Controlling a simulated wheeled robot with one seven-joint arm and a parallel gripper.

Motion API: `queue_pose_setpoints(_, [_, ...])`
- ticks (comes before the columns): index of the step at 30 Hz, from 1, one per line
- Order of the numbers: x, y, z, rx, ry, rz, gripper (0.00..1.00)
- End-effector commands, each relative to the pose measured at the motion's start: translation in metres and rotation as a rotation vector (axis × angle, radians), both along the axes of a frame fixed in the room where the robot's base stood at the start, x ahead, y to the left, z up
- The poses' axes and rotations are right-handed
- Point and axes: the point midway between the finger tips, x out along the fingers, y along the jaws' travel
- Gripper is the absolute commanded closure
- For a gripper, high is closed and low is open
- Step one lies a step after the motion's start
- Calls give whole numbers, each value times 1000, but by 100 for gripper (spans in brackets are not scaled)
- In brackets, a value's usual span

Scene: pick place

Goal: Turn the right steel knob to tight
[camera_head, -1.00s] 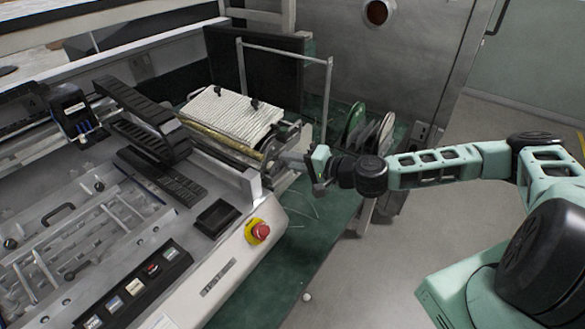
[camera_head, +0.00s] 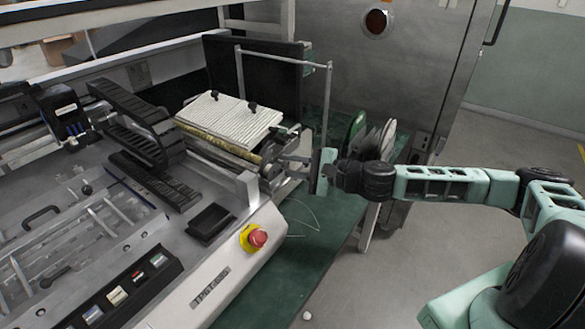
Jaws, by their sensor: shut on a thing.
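The right steel knob is at the right end of the machine's roller assembly (camera_head: 272,152), beside the ribbed white plate. It is small and mostly hidden by my fingers, so its turn angle cannot be read. My gripper (camera_head: 288,159) reaches in from the right, roughly level, with its fingers pointing left at the roller's end. It is shut on the knob. The pale green hand (camera_head: 326,170) stands just right of the machine's side.
The ribbed white plate (camera_head: 228,118) with black knobs lies left of my gripper. A metal frame bar (camera_head: 285,55) rises behind it. Reels (camera_head: 375,138) stand behind my wrist. A red emergency button (camera_head: 257,237) is on the machine's front.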

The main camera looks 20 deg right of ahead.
Motion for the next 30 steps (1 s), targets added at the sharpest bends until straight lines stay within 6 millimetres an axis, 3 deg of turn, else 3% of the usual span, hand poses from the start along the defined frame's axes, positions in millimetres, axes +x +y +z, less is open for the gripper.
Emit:
queue_pose_setpoints(15, [0, -1, -4, 15, 20, -2, 100])
queue_pose_setpoints(16, [0, -1, -4, 15, 20, -2, 74])
queue_pose_setpoints(18, [0, -1, -3, 16, 18, -2, 56])
queue_pose_setpoints(30, [-5, -6, -1, 15, 13, -2, 56])
